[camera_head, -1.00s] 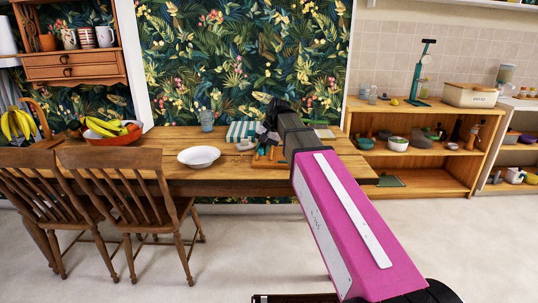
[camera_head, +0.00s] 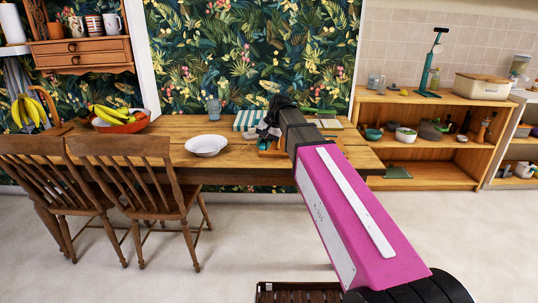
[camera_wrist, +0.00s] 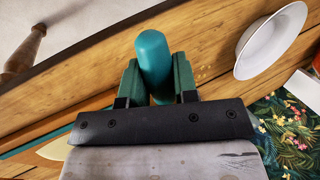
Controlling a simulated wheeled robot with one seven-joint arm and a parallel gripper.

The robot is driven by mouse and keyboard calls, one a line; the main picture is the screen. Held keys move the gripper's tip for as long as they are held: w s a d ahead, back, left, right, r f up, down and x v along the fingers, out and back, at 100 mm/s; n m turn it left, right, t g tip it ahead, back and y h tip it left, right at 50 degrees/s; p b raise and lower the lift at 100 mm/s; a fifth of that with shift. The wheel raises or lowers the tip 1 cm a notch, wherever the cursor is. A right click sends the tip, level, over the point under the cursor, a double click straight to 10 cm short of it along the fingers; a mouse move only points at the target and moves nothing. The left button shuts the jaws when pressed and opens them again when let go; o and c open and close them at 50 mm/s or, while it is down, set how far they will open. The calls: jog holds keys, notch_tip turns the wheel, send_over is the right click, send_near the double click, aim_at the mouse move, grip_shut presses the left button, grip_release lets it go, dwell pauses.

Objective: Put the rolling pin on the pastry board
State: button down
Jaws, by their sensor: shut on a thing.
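My gripper (camera_wrist: 157,82) is shut on a teal, round-ended cylinder, the rolling pin (camera_wrist: 154,55), with one green finger on each side of it. Only the pin's near end shows clearly; the rest is hidden behind the gripper. In the head view my gripper (camera_head: 268,136) is over the right part of the wooden table, and my arm covers much of that area. An orange-brown board (camera_head: 270,153), likely the pastry board, lies on the table just below the gripper, partly hidden. I cannot tell whether the pin touches it.
A white bowl (camera_head: 207,145) stands on the table (camera_head: 175,135) left of the gripper and shows in the wrist view (camera_wrist: 270,42). A striped teal-and-white item (camera_head: 249,119) lies behind, near a glass (camera_head: 214,108). Two chairs (camera_head: 135,180) stand in front.

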jog(key=shift+w+d+f, duration=1)
jog(key=shift+w+d, duration=0.05)
jog(key=shift+w, duration=0.2)
jog(key=shift+f, duration=2.6)
jog(key=c, duration=0.9)
grip_release()
jog(key=shift+r, duration=0.1)
jog(key=shift+r, duration=0.5)
jog(key=v, duration=1.2)
